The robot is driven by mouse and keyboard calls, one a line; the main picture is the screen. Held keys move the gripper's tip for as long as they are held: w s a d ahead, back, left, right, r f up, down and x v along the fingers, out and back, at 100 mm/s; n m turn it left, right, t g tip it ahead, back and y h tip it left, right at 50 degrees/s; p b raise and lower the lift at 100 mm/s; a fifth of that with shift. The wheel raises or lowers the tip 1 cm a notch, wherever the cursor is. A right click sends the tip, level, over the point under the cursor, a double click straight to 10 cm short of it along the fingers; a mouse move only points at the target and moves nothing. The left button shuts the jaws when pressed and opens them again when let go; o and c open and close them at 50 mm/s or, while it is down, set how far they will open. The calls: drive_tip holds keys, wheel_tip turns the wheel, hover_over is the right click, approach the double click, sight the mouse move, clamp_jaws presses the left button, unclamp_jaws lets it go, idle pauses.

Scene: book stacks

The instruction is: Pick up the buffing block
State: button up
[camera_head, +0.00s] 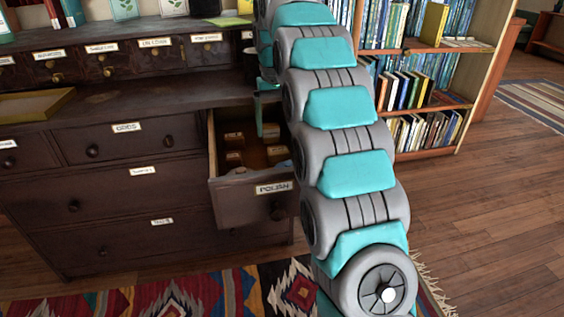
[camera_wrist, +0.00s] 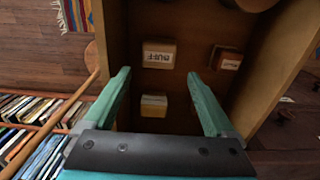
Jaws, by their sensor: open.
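The buffing block (camera_wrist: 159,54) is a small tan block with a pale top label reading "BUFF". It lies in an open wooden drawer (camera_wrist: 270,70), centred between and just beyond my fingertips in the wrist view. In the head view my gripper (camera_head: 265,122) reaches down into the open drawer (camera_head: 237,203) labelled "POLISH". Several brown blocks lie in it; I cannot tell there which is the buffing block.
In the wrist view, one labelled block (camera_wrist: 226,59) lies right of the buffing block and another (camera_wrist: 154,105) lies nearer, between the fingers. Drawer walls stand close around. A bookcase (camera_head: 470,48) stands right of the dark cabinet (camera_head: 120,190); a patterned rug (camera_head: 170,295) lies in front.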

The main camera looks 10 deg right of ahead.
sight(278, 149)
drive_tip(key=shift+f, duration=1.4)
drive_tip(key=shift+s+d+f, duration=0.1)
drive_tip(key=shift+s+f, duration=0.15)
drive_tip(key=shift+f, duration=0.3)
drive_tip(key=f, duration=0.3)
drive_tip(key=shift+s+d, duration=0.1)
drive_tip(key=shift+s, duration=0.1)
drive_tip(key=shift+f, duration=0.45)
drive_tip(key=shift+w, duration=0.1)
drive_tip(key=c, duration=1.2)
drive_tip(key=shift+o, duration=0.2)
